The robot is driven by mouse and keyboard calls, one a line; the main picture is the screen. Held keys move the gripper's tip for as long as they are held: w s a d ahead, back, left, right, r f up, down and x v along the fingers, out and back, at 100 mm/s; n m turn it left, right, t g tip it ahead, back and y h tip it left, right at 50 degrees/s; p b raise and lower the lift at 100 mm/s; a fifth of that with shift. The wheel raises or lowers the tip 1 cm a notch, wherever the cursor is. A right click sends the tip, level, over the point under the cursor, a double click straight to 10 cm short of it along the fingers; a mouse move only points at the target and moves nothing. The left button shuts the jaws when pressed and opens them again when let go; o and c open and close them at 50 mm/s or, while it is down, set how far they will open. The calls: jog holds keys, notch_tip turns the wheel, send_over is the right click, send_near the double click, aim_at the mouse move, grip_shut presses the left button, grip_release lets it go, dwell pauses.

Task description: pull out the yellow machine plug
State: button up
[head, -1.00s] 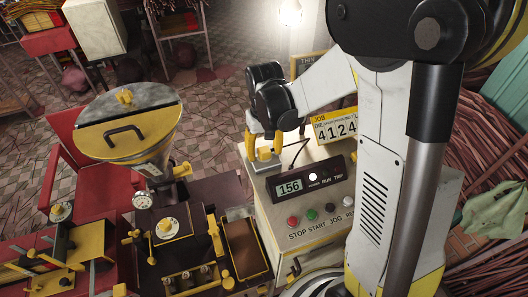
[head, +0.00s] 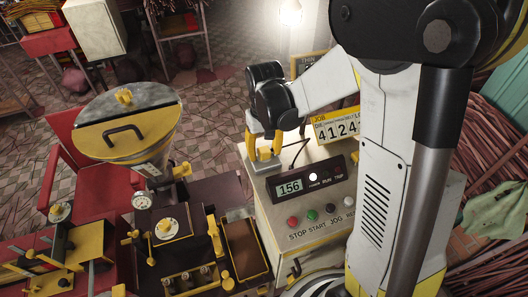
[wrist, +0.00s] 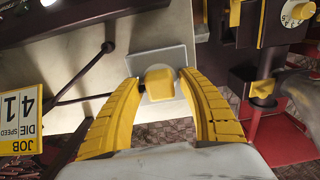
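The yellow machine plug (head: 265,154) sits on a grey plate (head: 250,166) at the far left corner of the cream control box (head: 283,213). The wrist view shows the plug (wrist: 160,83) as a small yellow block in front of the grey plate (wrist: 152,58). My gripper (head: 264,148) is over the plug from above. In the wrist view its two yellow fingers (wrist: 162,80) stand on either side of the plug, with narrow gaps visible, so it is open. Whether the plug is fully seated cannot be seen.
A dark panel with a display reading 156 (head: 290,187) and a row of buttons (head: 312,215) are nearby on the box. A yellow job sign (head: 337,127) stands behind. The hopper machine (head: 130,125) and an open brown tray (head: 245,248) lie to the left.

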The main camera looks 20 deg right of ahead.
aim_at(264, 150)
grip_shut()
jog(key=shift+r, duration=0.15)
jog(key=shift+r+p, duration=1.95)
jog(key=shift+r, duration=0.95)
